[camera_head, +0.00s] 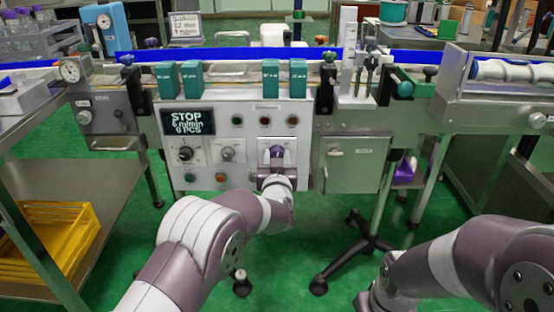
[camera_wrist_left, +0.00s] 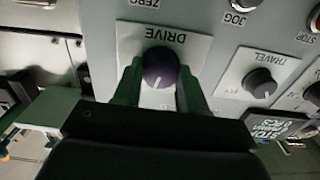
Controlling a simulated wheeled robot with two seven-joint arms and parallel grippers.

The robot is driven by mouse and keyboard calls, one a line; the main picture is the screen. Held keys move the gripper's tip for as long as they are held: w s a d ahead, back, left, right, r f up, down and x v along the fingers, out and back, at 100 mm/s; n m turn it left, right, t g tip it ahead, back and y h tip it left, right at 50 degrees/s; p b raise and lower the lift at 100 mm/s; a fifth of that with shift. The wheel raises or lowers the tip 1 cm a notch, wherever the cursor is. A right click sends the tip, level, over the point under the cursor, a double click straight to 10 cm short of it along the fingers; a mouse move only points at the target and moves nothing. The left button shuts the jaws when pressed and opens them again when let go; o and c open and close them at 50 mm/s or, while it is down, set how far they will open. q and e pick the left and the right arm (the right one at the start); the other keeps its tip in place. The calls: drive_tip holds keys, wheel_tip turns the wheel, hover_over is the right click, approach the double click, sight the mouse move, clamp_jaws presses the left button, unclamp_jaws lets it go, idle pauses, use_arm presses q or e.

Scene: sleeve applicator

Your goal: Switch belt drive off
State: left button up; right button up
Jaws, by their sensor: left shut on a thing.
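The control panel (camera_head: 232,117) is on the front of the conveyor machine. Its display (camera_head: 187,121) reads STOP. The drive knob (camera_wrist_left: 160,67) is dark purple with a white pointer line, on a white plate labelled DRIVE, upside down in the left wrist view. My left gripper (camera_wrist_left: 160,85) has its two green fingers on either side of the knob and is shut on it. In the head view my left gripper (camera_head: 277,158) reaches the panel's lower right knob. My right arm shows at the lower right, but its gripper is out of view.
Two other knobs (camera_head: 186,153) (camera_head: 227,154) sit left of the drive knob, with push buttons (camera_head: 220,177) below. A stand with dark feet (camera_head: 362,240) is on the green floor at right. A yellow crate (camera_head: 60,235) sits at lower left.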

use_arm(q)
drive_tip(key=shift+a+f+n+b, duration=0.1)
drive_tip(key=shift+n+b, duration=1.1)
drive_tip(key=shift+n, duration=1.7)
drive_tip(key=shift+f+n+b, duration=0.1)
drive_tip(key=shift+n+b, duration=1.1)
drive_tip(key=shift+n, duration=1.7)
drive_tip(key=o, duration=1.1)
drive_tip(key=shift+c, duration=0.2)
drive_tip(key=shift+r, duration=0.1)
